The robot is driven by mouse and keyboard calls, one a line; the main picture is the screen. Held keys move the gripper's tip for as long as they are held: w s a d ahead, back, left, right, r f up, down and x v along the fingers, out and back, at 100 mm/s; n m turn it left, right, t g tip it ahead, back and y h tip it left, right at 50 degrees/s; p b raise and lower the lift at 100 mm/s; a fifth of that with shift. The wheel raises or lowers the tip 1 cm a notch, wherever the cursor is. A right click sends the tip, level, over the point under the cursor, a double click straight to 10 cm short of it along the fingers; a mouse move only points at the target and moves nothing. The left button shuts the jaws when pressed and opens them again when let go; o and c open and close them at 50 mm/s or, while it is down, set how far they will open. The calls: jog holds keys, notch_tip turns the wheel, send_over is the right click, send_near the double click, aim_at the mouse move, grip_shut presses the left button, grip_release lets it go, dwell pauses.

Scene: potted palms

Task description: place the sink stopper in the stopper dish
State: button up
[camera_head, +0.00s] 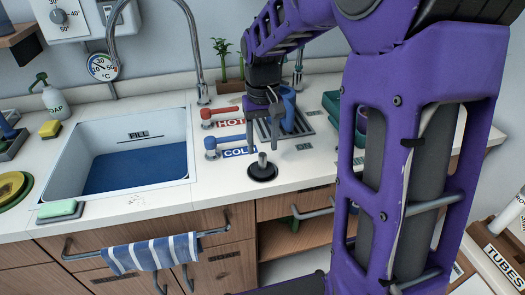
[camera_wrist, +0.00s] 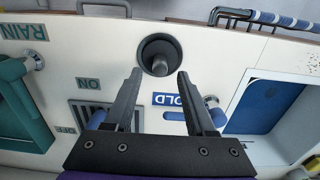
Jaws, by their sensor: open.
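The sink stopper (camera_head: 262,170), a black disc with an upright grey knob, lies on the white counter near its front edge, right of the sink. In the wrist view the stopper (camera_wrist: 159,56) is just beyond and between the fingertips, not held. My gripper (camera_head: 264,146) is open and empty, pointing down above the counter close to the stopper. Its two fingers (camera_wrist: 158,76) are spread apart in the wrist view. I cannot tell for sure which thing is the stopper dish; a round dark dish with yellow inside (camera_head: 12,187) sits at the far left.
The sink (camera_head: 187,130) holds blue water. The HOT tap (camera_head: 218,116) and COLD tap (camera_head: 226,145) stand left of my gripper. A blue item (camera_head: 288,108) is on the metal grate (camera_head: 299,130) behind it. A striped towel (camera_head: 150,252) hangs in front. A green soap bar (camera_head: 58,209) lies front left.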

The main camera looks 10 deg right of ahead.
aim_at(263, 154)
notch_tip(263, 154, up, 8)
jog(key=p, duration=0.1)
jog(key=shift+f, duration=0.15)
